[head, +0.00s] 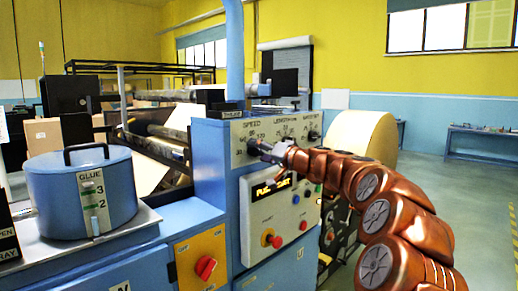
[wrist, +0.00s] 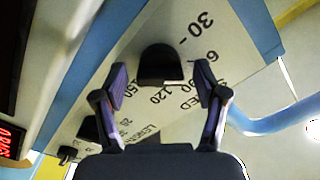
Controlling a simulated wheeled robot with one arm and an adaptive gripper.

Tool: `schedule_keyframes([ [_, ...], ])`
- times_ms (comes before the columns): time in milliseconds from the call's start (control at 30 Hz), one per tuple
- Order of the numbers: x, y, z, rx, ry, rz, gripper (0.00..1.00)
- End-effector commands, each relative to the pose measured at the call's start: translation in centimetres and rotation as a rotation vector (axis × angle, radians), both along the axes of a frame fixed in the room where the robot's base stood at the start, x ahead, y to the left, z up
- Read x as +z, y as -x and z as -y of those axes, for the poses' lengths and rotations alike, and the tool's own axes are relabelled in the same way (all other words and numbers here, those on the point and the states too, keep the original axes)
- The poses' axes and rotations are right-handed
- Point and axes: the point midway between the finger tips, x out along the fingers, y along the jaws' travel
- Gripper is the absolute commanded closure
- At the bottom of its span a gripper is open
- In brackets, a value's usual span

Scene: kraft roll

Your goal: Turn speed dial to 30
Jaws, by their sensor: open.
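The speed dial (wrist: 162,65) is a dark knob on a pale panel face (wrist: 215,55), which appears rotated in the wrist view. Printed marks 30, 90, 120 and 150 show around it; another is partly hidden. Which mark the dial points at cannot be told. My gripper (wrist: 160,82) is open, with one finger on each side of the dial and a visible gap to it on both sides. In the head view my gripper (head: 262,150) is at the panel under the word SPEED and hides most of the dial.
A second dial (head: 288,139) and a third dial (head: 313,135) sit to the right on the same panel. Below are a lit display (head: 271,188) and a red knob (head: 276,241). A blue glue pot (head: 80,195) stands left; a large kraft roll (head: 362,135) is behind my arm.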

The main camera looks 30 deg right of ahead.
Motion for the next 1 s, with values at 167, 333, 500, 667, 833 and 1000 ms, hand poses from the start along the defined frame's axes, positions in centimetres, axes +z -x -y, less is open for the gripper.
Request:
schedule_keyframes([
  [167, -0.12, -0.70, -0.20, 0.001, 0.000, -0.002, 0.28],
  [333, -0.11, -0.72, -0.22, 0.001, -0.001, -0.002, 0.28],
  [500, -0.10, -0.71, -0.22, 0.001, 0.000, -0.001, 0.40],
  [667, -0.10, -0.70, -0.22, 0.001, 0.000, -0.001, 0.56],
  [833, -0.09, -0.69, -0.21, 0.001, 0.000, -0.002, 0.74],
  [1000, -0.15, -0.72, 0.12, -0.001, 0.000, -0.002, 0.88],
])
